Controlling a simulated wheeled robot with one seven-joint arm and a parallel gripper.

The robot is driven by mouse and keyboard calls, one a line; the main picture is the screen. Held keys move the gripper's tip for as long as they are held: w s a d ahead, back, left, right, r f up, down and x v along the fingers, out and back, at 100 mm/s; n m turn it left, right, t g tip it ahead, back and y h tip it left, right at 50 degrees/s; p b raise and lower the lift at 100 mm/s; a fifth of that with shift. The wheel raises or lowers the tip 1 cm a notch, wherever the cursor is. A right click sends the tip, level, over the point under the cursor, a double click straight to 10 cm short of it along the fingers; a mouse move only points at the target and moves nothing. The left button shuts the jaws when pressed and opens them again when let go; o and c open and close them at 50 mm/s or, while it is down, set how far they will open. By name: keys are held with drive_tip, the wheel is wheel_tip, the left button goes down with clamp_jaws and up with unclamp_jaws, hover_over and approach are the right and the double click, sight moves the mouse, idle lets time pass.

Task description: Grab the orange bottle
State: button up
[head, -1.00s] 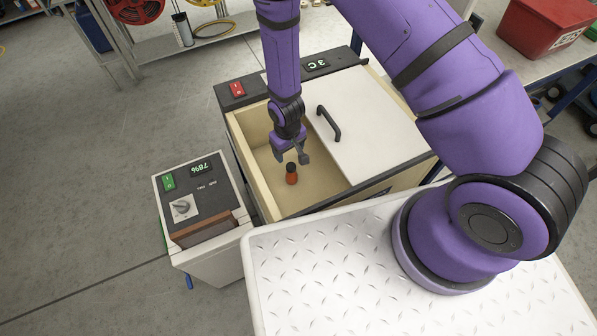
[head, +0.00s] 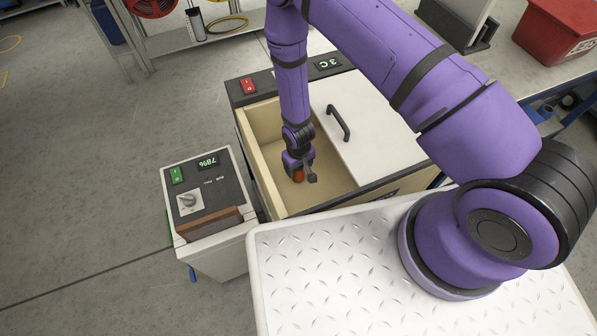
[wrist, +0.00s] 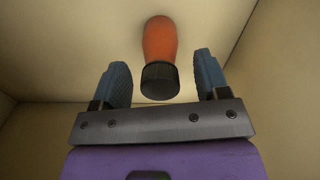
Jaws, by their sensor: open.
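My gripper (head: 301,177) is down inside the compartment at the bottle. In the wrist view my gripper (wrist: 162,82) is open, with one blue-grey finger on each side of the cap and a visible gap on both sides.
A white sliding lid (head: 362,125) with a black handle covers the chest's right part. A grey control box (head: 208,197) stands left of the chest. A red bin (head: 560,30) is at upper right.

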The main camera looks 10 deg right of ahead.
drive_tip(key=shift+f, duration=0.45)
drive_tip(key=c, duration=1)
